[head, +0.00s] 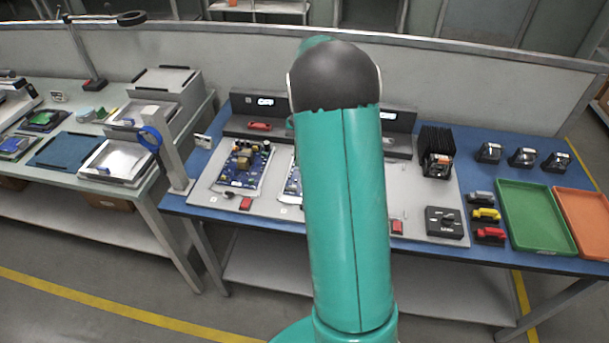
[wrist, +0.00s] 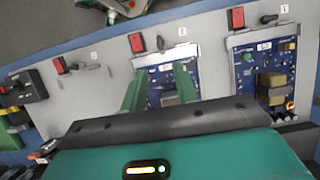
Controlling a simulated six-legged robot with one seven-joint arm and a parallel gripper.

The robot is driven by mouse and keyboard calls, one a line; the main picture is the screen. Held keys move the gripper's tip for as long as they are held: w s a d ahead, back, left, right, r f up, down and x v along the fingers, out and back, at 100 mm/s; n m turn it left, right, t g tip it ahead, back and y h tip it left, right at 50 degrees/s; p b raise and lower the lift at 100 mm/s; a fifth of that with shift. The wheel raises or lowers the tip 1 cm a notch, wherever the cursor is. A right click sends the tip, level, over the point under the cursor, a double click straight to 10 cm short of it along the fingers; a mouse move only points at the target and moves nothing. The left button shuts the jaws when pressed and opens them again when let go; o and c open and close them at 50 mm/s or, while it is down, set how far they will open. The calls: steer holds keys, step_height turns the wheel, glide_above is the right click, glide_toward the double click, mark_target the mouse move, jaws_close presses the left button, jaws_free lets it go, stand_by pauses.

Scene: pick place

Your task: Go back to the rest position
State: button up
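My gripper (wrist: 159,72) shows in the wrist view as two green fingers spread apart, with no held object visible between them. Beyond and between the fingers is a blue circuit board (wrist: 160,72) in a pale holder. A small dark part shows between the fingers; I cannot tell whether it belongs to the board. In the head view my teal arm rises through the middle and hides the gripper and most of that board, whose left edge (head: 291,186) shows.
A blue workbench (head: 480,250) carries another circuit board (head: 244,166), a black heatsink block (head: 437,152), a green tray (head: 535,217) and an orange tray (head: 585,220). Small coloured parts (head: 486,214) lie left of the green tray. A second bench (head: 60,176) stands left, with a gap between.

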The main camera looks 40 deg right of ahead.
steer(key=shift+v, duration=0.9)
steer(key=s+a+r+n+t+h, duration=0.25)
steer(key=s+a+r+n, duration=0.2)
steer(key=a+r, duration=0.85)
steer(key=s+a+n+t, duration=0.5)
steer(key=s+a+t, duration=0.1)
steer(key=s+a, duration=0.6)
steer(key=shift+s+a+r+h, duration=0.3)
steer(key=shift+s+r+h, duration=0.15)
steer(key=shift+s, duration=0.35)
steer(key=shift+d, duration=0.15)
